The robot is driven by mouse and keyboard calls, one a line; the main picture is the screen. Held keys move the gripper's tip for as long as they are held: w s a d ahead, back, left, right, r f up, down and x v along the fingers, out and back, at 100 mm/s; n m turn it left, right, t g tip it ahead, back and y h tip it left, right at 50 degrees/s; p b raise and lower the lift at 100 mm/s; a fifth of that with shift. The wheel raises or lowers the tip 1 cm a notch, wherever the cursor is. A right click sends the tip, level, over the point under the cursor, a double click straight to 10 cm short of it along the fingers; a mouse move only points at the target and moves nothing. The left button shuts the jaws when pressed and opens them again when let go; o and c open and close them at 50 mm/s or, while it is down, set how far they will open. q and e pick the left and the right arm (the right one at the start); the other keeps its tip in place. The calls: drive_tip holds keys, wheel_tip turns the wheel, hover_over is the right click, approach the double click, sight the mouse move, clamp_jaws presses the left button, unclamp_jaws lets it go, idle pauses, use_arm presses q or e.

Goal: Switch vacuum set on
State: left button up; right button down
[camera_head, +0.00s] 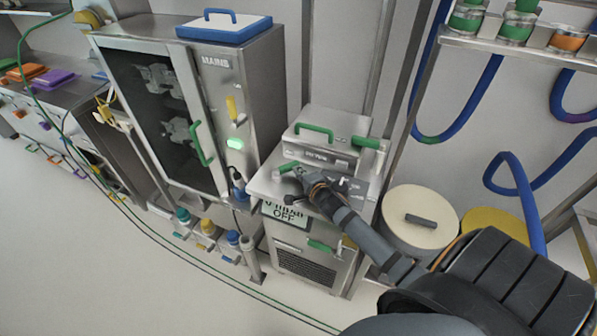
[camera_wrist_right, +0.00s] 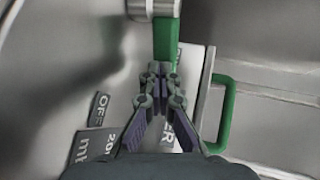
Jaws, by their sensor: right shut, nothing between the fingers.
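The vacuum set is a steel cabinet (camera_head: 318,258) in the middle of the head view, with a lit display (camera_head: 285,213) reading OFF on its last line. A short green lever (camera_head: 288,167) stands out at the left of its top. In the right wrist view the green lever (camera_wrist_right: 165,42) hangs from a round metal knob (camera_wrist_right: 153,9). My right gripper (camera_head: 299,171) is shut and empty, its fingertips right at the lever's end. I cannot tell whether they touch. In the wrist view the fingers (camera_wrist_right: 159,70) partly cover a label ending in "ER". My left gripper is not in view.
A steel box (camera_head: 328,131) with green handles sits at the back of the cabinet. An oven-like cabinet (camera_head: 250,95) marked MAINS stands to the left, with a green light (camera_head: 236,144). A round lidded drum (camera_head: 420,215) stands to the right, by my arm.

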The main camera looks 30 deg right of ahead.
sight(295, 162)
drive_tip(key=shift+w+d+r, duration=0.1)
drive_tip(key=shift+w+d, duration=0.15)
drive_tip(key=shift+w, duration=0.25)
drive_tip(key=shift+w+r+p, duration=0.1)
drive_tip(key=shift+w+p, duration=0.35)
drive_tip(key=shift+w, duration=0.05)
drive_tip(key=shift+w+d, duration=0.1)
drive_tip(key=shift+w, duration=0.1)
drive_tip(key=shift+w+d, duration=0.15)
drive_tip(key=shift+w, duration=0.2)
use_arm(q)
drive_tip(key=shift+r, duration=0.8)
use_arm(e)
drive_tip(key=shift+w, duration=0.35)
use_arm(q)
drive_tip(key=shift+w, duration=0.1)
use_arm(e)
drive_tip(key=shift+w, duration=0.1)
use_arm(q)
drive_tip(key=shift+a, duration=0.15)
use_arm(e)
drive_tip(key=v, duration=1.2)
